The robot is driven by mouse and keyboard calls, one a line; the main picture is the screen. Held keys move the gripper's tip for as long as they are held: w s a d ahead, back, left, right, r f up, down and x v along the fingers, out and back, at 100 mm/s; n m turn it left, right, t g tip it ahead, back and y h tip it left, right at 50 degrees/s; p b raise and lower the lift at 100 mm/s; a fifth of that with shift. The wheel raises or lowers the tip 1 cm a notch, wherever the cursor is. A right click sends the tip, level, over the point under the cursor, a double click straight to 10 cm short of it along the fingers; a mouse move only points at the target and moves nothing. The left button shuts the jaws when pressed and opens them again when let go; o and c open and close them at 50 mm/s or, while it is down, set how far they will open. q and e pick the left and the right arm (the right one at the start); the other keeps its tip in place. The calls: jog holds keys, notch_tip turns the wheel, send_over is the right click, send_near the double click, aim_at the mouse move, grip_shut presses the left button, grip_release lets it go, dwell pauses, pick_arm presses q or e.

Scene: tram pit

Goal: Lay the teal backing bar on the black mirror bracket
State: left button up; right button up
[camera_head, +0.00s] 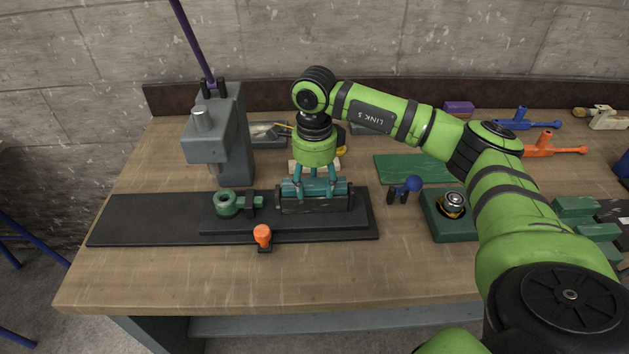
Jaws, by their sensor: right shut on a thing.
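The teal backing bar (343,188) lies level, lengthwise along the top of the black mirror bracket (316,205). I cannot tell whether it rests fully on the bracket or hangs just above it. The bracket stands on a dark stepped base plate (140,218) on the bench. My right gripper (316,183) points straight down and is shut on the bar near its middle, with its fingers covering part of the bar. My left gripper is not in view.
A green ring clamp (229,204) and an orange-knobbed part (263,236) sit left of the bracket. A grey press (219,140) stands behind left. A blue-knobbed part (408,187) and a green block with a round part (452,205) are at right. The front bench is clear.

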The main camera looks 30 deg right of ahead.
jog(key=shift+f+b, duration=0.3)
jog(key=shift+f, duration=0.1)
jog(key=o, duration=1.5)
jog(key=shift+r, duration=0.1)
notch_tip(320, 180, up, 12)
jog(key=shift+f, duration=0.1)
